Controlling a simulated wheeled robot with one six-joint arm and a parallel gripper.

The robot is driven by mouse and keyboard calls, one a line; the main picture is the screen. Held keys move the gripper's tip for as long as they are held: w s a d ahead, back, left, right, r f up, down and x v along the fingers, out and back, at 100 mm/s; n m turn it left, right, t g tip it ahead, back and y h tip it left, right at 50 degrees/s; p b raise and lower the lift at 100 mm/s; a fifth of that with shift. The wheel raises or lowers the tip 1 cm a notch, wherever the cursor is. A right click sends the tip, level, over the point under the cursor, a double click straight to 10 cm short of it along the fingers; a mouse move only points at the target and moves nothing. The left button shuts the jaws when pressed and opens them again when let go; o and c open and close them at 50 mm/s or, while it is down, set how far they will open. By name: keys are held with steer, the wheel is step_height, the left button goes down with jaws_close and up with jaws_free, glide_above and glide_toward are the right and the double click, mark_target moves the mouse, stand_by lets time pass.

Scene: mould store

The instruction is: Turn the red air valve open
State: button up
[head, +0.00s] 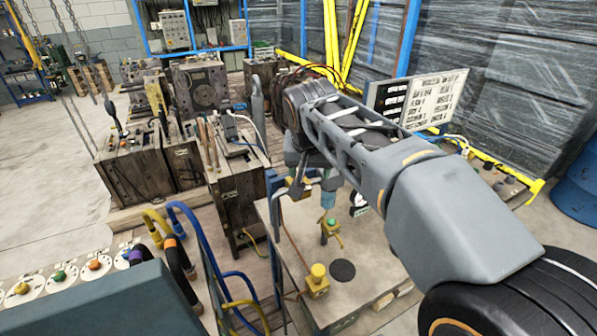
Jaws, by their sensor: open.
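I cannot make out a clearly red air valve in the head view; my arm may hide it. A yellow block with a round yellow top (318,281) stands on the grey bench top. Behind it is a small fitting with a green top and a yellow lever (332,230). A round white gauge (358,201) shows beside my arm. My gripper (314,186) is open, pointing down over the back part of the bench, above and behind the green-topped fitting. No held object shows between its fingers; whether it touches anything is unclear.
Worn mould blocks (135,165) stand on pallets at left. A panel with coloured knobs (60,275) and blue and yellow hoses (195,235) are at lower left. A sign board (425,98) stands behind my arm. A blue drum (580,187) is at far right.

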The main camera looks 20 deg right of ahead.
steer(key=w+a+r+m+h, duration=0.1)
steer(key=w+a+r+m, duration=0.15)
steer(key=w, duration=0.55)
steer(key=x, duration=1.2)
steer(key=shift+s+d+f, duration=0.1)
steer(key=shift+d+f, duration=0.2)
steer(key=shift+f, duration=0.05)
steer(key=shift+c, duration=0.2)
steer(key=c, duration=0.9)
steer(key=shift+o, duration=0.2)
